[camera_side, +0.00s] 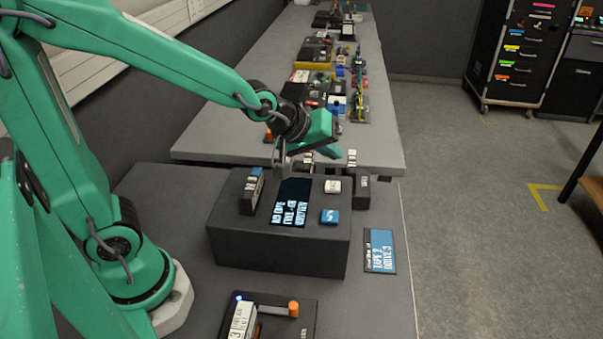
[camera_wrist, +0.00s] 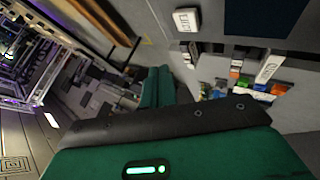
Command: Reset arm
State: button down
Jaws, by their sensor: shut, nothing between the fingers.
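My green arm reaches over from the left in the side view. My gripper (camera_side: 283,160) hangs above the back edge of a dark box (camera_side: 275,247), near the black screen (camera_side: 293,202) on its top. It is shut and holds nothing. Its tips appear apart from the box top, though the exact gap is hard to judge. In the wrist view a green part of my gripper (camera_wrist: 157,88) shows beyond a dark bar. A white button (camera_side: 332,186) and a blue button (camera_side: 330,216) sit right of the screen; a white button also shows in the wrist view (camera_wrist: 187,20).
A cartridge (camera_side: 252,192) stands upright on the box's left. A blue label card (camera_side: 380,250) lies right of the box. A device with an orange-knobbed lever (camera_side: 293,308) is in front. A long grey table (camera_side: 225,135) holding many small items lies behind.

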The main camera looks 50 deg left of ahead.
jog(key=s+a+r+m+g, duration=0.1)
jog(key=s+a+r+m, duration=0.1)
jog(key=s, duration=0.7)
jog(key=s+a+r+m+g+y, duration=0.1)
jog(key=s+a+m, duration=0.3)
jog(key=s, duration=0.5)
jog(key=shift+r+m+g, duration=0.7)
jog(key=shift+r+m, duration=0.05)
jog(key=shift+m, duration=0.25)
